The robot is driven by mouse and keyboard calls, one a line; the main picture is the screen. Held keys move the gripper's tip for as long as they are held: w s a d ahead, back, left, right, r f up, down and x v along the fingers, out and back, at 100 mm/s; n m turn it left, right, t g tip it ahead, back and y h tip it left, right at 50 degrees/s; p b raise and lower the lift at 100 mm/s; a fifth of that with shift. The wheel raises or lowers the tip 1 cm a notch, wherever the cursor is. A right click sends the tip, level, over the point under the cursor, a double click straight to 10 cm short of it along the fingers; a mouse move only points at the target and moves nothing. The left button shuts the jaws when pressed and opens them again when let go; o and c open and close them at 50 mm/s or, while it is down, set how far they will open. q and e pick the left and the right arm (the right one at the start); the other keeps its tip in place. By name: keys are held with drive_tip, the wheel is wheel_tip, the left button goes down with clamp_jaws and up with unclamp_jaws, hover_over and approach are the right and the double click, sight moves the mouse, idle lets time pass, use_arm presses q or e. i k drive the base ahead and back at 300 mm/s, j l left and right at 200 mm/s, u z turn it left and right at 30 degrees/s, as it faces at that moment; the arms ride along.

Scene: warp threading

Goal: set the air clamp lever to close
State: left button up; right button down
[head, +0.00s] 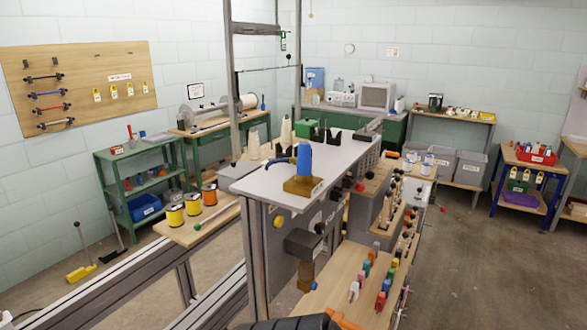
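A blue upright part on a brass-coloured block (303,187) stands on the white top of the machine in the middle of the head view. A dark curved piece (279,162) sticks out to its left. A label is on the block's front, too small to read. This may be the air clamp with its lever, but I cannot tell for sure, nor which way the lever is set. A dark boxy unit (303,243) sits on the machine's side below. Neither of my grippers can be made out.
The white machine top (262,187) is mostly clear around the block. Spools (192,204) stand on a wooden shelf to the left. A wooden tray (345,268) with several coloured pegs is at the front right. A dark ribbed shape (285,323) cuts the bottom edge. Floor is open at right.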

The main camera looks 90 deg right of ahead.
sight(369, 175)
drive_tip(key=k+z, duration=0.1)
drive_tip(key=z, duration=0.4)
drive_tip(key=k+l+z, duration=0.1)
drive_tip(key=z, duration=0.35)
drive_tip(key=k+l+z, duration=0.1)
drive_tip(key=z, duration=0.4)
drive_tip(key=l+z, duration=0.2)
drive_tip(key=z, duration=0.3)
drive_tip(key=k+l+z, duration=0.1)
drive_tip(key=z, duration=0.35)
drive_tip(key=l+z, duration=0.3)
drive_tip(key=z, duration=0.2)
